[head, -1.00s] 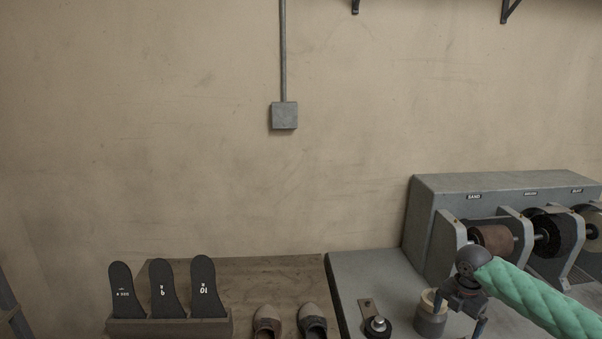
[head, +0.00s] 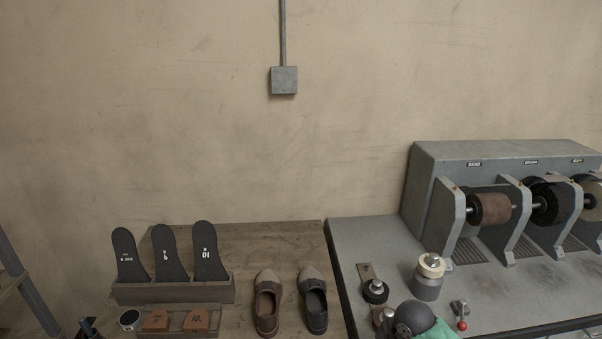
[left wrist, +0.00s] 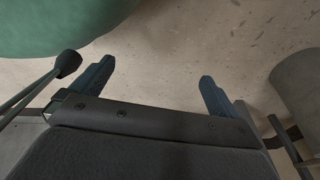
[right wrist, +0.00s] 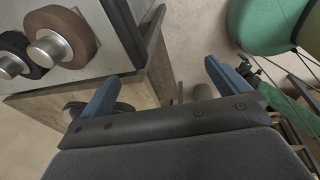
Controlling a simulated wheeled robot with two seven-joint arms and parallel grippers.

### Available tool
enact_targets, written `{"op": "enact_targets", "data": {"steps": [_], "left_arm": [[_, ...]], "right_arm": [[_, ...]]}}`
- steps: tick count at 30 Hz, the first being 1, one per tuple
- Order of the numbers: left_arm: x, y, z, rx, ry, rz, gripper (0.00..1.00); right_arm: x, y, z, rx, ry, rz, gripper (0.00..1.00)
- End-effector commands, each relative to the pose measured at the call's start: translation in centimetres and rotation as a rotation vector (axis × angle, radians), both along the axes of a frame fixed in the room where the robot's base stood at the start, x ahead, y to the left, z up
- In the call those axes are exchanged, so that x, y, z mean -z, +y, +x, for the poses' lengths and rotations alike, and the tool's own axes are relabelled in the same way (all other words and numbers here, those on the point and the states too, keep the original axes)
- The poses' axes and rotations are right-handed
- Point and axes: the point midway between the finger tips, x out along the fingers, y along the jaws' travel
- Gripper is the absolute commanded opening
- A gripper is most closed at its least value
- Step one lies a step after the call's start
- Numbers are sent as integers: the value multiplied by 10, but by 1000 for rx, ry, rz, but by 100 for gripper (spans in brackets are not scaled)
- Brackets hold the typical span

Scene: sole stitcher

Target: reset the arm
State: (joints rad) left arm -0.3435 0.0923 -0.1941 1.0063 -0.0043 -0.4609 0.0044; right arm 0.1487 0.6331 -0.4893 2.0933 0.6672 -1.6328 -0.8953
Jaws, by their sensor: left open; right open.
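My left gripper (left wrist: 155,85) is open and empty in the left wrist view, its two blue fingers apart over a pale speckled floor. A small dark blue part at the lower left of the head view may be its tip; I cannot be sure. My right gripper (right wrist: 162,84) is open and empty in the right wrist view, with a bench side and floor beyond its fingers. In the head view only a dark joint and a bit of green of my right arm show at the bottom edge; the right gripper is hidden there.
A grey machine (head: 510,165) with rollers stands on the grey bench (head: 375,237) at right. A pair of shoes (head: 267,300) (head: 313,300) and a rack (head: 170,291) with dark sole templates (head: 168,255) sit on the wooden bench. A red-knobbed lever (head: 461,318) is near the front.

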Motion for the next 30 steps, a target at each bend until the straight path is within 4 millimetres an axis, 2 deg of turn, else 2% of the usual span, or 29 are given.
{"op": "enact_targets", "data": {"steps": [1,6,13,19,24,30], "left_arm": [[-1,0,4,0,-4,0,100],[-3,0,16,1,-14,0,100],[-2,0,9,0,-9,0,100],[0,-2,-1,-1,1,-2,100],[1,-5,-7,-2,6,-4,100],[1,-6,-6,-2,5,-5,100]], "right_arm": [[5,11,-14,46,1,24,100],[15,33,-49,232,-7,84,100],[21,49,-99,516,-6,159,100],[22,47,-143,789,0,207,100],[21,37,-177,1009,2,227,100],[19,26,-203,1172,-1,232,100]]}}
